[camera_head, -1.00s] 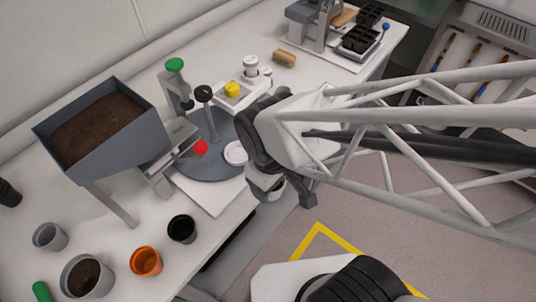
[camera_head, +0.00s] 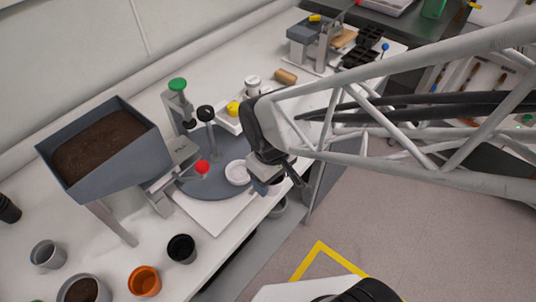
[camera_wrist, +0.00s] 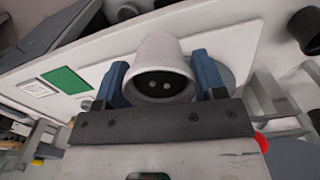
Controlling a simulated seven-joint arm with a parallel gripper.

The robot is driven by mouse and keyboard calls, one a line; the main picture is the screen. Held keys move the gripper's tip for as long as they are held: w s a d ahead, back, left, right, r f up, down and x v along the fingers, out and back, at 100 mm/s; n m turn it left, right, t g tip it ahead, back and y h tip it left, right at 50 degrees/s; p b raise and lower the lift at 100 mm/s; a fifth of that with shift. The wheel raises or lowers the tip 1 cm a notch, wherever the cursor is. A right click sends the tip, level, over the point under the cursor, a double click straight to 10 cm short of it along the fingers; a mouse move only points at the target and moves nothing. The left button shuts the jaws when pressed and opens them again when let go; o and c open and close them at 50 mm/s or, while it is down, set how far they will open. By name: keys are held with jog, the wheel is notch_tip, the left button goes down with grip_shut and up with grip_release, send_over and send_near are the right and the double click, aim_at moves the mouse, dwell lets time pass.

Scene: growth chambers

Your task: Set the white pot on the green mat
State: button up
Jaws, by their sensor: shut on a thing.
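The white pot (camera_wrist: 163,50) is between the two blue fingers of my gripper (camera_wrist: 163,85) in the wrist view. The fingers are shut on its sides, and two small holes show inside its round end. A flat green rectangle (camera_wrist: 65,80), which looks like the green mat, lies on a white surface at the left of the wrist view, apart from the pot. I cannot clearly make it out in the head view.
A grey soil hopper (camera_head: 105,148) stands left on the bench. Black (camera_head: 181,249) and orange (camera_head: 144,281) pots stand at the front. A white card (camera_wrist: 38,88) lies beside the green rectangle.

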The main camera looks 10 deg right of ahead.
jog(key=w+d+m, duration=0.2)
jog(key=w+d, duration=0.5)
jog(key=w, duration=0.5)
jog(key=w+d+m, duration=0.2)
jog(key=w+d, duration=0.5)
jog(key=w, duration=0.6)
jog(key=shift+w+d+m, duration=0.15)
jog(key=shift+m, duration=0.25)
jog(key=shift+f, duration=0.2)
jog(key=shift+f, duration=3)
jog(key=shift+f, duration=0.95)
jog(key=o, duration=1)
jog(key=shift+r, duration=0.15)
